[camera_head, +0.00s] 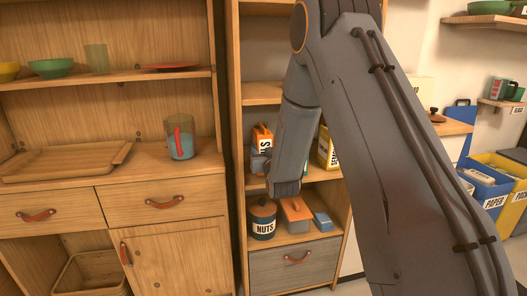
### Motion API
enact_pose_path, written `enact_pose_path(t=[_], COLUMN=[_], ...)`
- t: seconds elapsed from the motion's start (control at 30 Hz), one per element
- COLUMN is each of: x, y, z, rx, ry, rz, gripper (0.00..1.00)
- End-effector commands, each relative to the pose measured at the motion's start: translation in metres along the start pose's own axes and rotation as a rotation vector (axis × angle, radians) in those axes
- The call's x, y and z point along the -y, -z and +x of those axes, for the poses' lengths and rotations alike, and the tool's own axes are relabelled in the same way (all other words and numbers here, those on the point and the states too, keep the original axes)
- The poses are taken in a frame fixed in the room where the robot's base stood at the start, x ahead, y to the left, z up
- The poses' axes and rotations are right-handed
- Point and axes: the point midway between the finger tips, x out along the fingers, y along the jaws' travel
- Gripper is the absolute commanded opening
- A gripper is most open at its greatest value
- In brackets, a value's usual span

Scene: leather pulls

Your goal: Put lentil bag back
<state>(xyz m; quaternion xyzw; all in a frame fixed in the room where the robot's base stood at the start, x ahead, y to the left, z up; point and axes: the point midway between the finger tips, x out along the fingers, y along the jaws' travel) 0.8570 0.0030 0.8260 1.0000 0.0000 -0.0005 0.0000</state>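An orange package (262,135) with a white label stands on the middle shelf of the tall wooden shelf unit, just left of my forearm. Its lettering is partly hidden, so I cannot tell whether it is the lentil bag. A blue-grey shape (258,161) sits directly below it; I cannot tell what it is. A yellow labelled package (327,149) stands on the same shelf, right of my forearm and partly covered by it. My arm reaches across the shelf unit, and its end is turned away behind my wrist. My gripper's fingers are not visible.
The lower shelf holds a dark jar labelled NUTS (263,220), an orange-brown box (296,213) and a small blue box (323,221). A grey drawer (296,270) is below.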

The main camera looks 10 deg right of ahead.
Motion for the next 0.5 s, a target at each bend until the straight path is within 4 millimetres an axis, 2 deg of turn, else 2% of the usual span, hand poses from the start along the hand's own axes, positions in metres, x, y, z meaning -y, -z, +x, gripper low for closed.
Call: enact_pose_path(t=[0.07, 0.43, 0.47, 0.5], x=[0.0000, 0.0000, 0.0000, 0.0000], y=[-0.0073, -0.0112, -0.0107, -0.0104], z=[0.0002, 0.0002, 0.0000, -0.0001], rx=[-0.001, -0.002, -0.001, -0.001], ry=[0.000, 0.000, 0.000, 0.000], rz=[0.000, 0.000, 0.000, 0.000], gripper=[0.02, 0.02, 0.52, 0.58])
